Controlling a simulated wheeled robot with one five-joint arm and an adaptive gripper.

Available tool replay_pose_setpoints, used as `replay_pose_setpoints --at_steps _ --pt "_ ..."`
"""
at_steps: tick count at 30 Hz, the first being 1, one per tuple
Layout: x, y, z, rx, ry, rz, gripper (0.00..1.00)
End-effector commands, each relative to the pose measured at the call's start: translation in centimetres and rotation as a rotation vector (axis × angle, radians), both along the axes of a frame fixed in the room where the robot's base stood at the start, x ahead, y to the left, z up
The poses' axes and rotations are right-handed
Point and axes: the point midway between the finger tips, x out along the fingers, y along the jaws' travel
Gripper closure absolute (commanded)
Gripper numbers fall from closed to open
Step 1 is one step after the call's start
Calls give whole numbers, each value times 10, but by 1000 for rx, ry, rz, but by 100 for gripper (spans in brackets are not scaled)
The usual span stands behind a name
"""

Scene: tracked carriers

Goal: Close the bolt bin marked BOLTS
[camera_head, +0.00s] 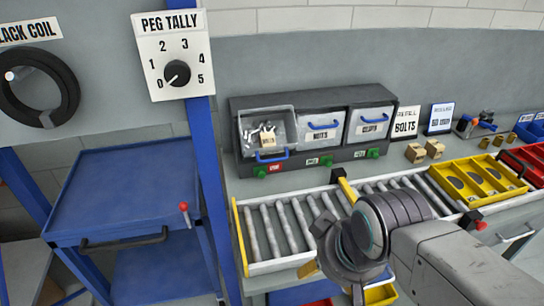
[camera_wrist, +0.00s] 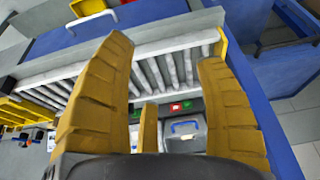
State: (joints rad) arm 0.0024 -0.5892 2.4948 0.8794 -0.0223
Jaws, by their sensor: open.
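The bolt bin (camera_head: 268,112) is the left of three grey bins in a dark rack (camera_head: 350,150). It is tipped out and open, with metal pieces visible inside and a blue handle at its lower front. Its small label is hard to read. A red tag (camera_head: 275,168) sits below it. In the wrist view, a grey bin with a blue handle (camera_wrist: 188,140) shows between my fingers, apparently the same bin. My gripper (camera_wrist: 163,52) is open and empty, above the roller conveyor. In the head view my wrist hides most of it.
The roller conveyor (camera_head: 238,232) runs in front of the rack. A yellow tray (camera_head: 480,182) sits on it at right. Two other bins, middle (camera_head: 318,132) and right (camera_head: 370,125), are shut with green tags. A blue cart (camera_head: 120,190) stands left.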

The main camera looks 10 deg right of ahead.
Motion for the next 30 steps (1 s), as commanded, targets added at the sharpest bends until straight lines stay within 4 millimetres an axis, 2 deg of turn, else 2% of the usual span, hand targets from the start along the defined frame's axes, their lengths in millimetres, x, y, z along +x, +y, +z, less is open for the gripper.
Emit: replay_pose_setpoints --at_steps 1,6,18,30 --pt "6 0 -8 -6 -16 16 40" --pt "44 0 -30 -59 -124 131 55" --pt "168 0 -68 -345 -498 487 55" --pt "267 -1 -89 -780 -817 742 55"
